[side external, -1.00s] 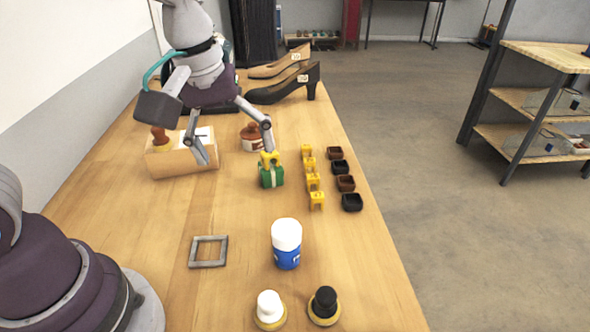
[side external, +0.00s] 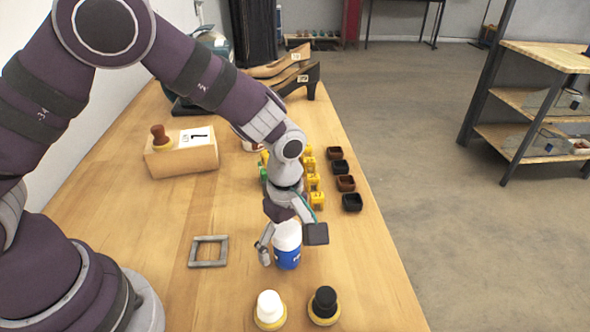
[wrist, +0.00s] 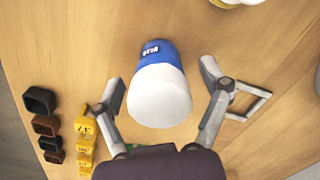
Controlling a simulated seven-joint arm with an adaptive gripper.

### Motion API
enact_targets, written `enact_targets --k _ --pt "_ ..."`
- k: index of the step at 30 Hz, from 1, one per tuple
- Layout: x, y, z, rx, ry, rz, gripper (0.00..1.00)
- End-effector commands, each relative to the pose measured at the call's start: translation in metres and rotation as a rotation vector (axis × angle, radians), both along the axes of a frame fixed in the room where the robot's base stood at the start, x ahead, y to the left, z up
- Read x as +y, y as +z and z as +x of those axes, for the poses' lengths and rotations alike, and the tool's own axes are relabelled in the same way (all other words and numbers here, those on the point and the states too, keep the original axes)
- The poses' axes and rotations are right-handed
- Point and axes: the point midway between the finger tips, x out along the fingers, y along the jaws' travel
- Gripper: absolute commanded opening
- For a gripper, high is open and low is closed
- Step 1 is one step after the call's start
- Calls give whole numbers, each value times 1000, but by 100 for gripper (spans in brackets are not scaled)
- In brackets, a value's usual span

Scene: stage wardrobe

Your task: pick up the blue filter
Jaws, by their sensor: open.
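The blue filter (side external: 287,257) looks like an upright blue cylinder with a rounded white top and a small label. It stands on the wooden table near the front middle. In the wrist view the blue filter (wrist: 160,90) lies between my two open fingers, with space on both sides. My gripper (side external: 289,243) is above and around its upper part in the side view, and the fingers partly cover it. In the wrist view my gripper (wrist: 161,84) is open and holds nothing.
A white-topped piece (side external: 269,309) and a black-topped piece (side external: 324,305) stand in front. A grey square frame (side external: 208,252) lies to the left. Yellow pieces (side external: 313,182) and small dark cups (side external: 346,183) stand behind to the right. A wooden block (side external: 183,158) is at the back left.

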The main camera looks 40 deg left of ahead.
Motion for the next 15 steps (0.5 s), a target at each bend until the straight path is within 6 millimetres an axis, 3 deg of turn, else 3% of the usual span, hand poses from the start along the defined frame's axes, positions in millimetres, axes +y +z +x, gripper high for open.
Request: enact_targets --k 5,15 --pt "0 0 0 -1 0 0 75" --pt "0 1 0 -1 0 0 31"
